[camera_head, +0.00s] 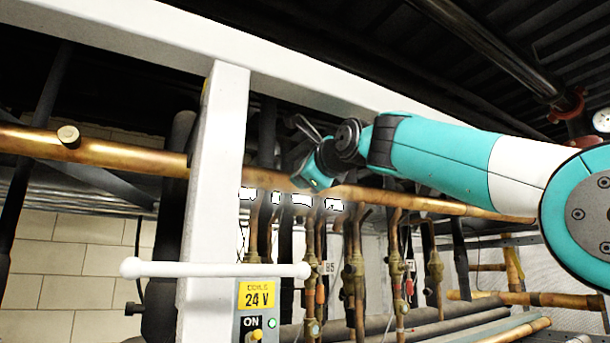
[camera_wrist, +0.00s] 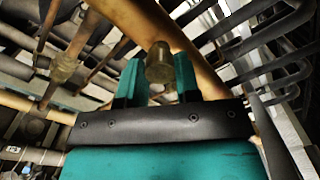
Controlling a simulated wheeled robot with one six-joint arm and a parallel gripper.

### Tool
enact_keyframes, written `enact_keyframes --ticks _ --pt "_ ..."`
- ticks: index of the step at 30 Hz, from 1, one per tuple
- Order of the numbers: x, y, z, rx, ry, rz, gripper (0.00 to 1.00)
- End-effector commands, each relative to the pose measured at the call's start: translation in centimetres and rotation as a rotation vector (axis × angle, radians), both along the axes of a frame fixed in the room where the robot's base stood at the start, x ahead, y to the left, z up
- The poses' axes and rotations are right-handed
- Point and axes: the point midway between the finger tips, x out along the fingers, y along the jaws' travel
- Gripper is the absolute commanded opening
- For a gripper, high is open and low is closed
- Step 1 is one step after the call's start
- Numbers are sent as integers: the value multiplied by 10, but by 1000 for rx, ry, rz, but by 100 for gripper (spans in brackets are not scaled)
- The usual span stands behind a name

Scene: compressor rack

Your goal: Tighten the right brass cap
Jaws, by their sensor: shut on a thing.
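In the wrist view a brass cap (camera_wrist: 160,63) stands on the thick copper pipe (camera_wrist: 128,14), between the two teal fingers of my gripper (camera_wrist: 159,78). The gripper is shut on this cap, with the cap's round end showing at the fingertips. In the head view my gripper (camera_head: 316,179) is at the long copper pipe (camera_head: 110,150), right of the white post. The cap it holds cannot be made out there. Another brass cap (camera_head: 68,136) sits on the same pipe at the far left, apart from my gripper.
A white upright post (camera_head: 216,170) stands left of my gripper, below a white beam (camera_head: 290,60). A white bar (camera_head: 215,269) and a 24 V switch box (camera_head: 256,310) are low in front. Several vertical pipes with valves (camera_head: 352,275) crowd below the copper pipe.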

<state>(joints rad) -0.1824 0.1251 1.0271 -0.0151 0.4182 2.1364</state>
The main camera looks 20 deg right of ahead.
Motion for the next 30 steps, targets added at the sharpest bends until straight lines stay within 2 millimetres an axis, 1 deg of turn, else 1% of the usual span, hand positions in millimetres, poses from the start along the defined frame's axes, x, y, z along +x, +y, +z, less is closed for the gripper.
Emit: enact_keyframes --ticks 9,18,24,30 --pt "1 0 -1 295 61 -1 7" --pt "1 0 -1 548 112 0 7" --pt "1 -1 -1 671 137 -1 7" --pt "1 -1 -1 748 152 -1 7"
